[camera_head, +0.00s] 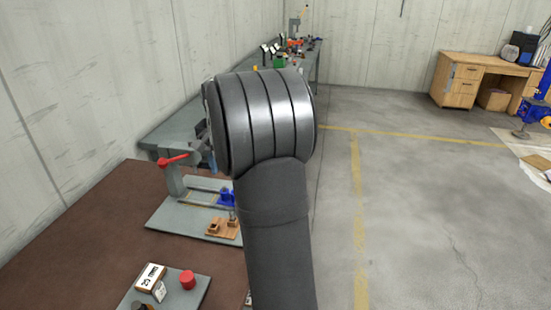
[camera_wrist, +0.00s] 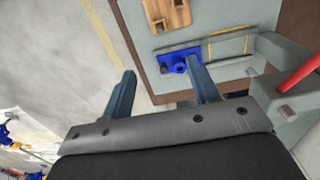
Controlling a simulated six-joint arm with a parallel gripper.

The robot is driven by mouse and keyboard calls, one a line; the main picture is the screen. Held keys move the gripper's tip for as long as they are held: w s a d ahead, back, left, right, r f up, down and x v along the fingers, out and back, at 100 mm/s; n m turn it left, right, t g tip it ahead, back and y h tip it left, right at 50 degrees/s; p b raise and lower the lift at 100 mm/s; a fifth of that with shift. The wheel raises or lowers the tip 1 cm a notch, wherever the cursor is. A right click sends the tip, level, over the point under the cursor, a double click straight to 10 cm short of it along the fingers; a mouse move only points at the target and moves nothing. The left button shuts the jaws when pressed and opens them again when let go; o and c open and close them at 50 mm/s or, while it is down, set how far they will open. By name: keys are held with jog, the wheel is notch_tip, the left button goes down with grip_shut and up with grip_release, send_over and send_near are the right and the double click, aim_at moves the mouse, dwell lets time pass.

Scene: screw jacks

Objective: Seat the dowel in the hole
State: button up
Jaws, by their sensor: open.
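In the wrist view my gripper (camera_wrist: 165,80) is open, its two blue-grey fingers wide apart with nothing between them. The right finger overlaps a blue block with a round raised part (camera_wrist: 180,64) in the picture; I cannot tell whether they touch. The blue block (camera_head: 228,197) also shows in the head view, on a grey base plate. An orange-brown wooden block (camera_wrist: 167,13) lies near it at the top edge of the wrist view, and in the head view (camera_head: 222,230) it has small upright parts. I cannot make out which piece is the dowel or where the hole is.
A red lever (camera_head: 173,160) sticks out from a grey stand on the base plate (camera_head: 170,222). A nearer plate holds a white box (camera_head: 150,280) and a red cylinder (camera_head: 188,280). My arm hides the middle of the head view. The brown tabletop (camera_head: 85,245) is clear at left.

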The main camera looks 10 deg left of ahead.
jog(key=shift+c, duration=1.4)
jog(key=f+n, duration=0.8)
jog(key=n, duration=0.1)
jog(key=f+n, duration=0.4)
jog(key=n, duration=0.1)
jog(key=shift+s+d, duration=0.2)
jog(key=shift+w+a+f, duration=0.1)
jog(key=shift+f, duration=1.2)
jog(key=shift+w+f, duration=0.1)
jog(key=shift+f, duration=1.2)
grip_shut()
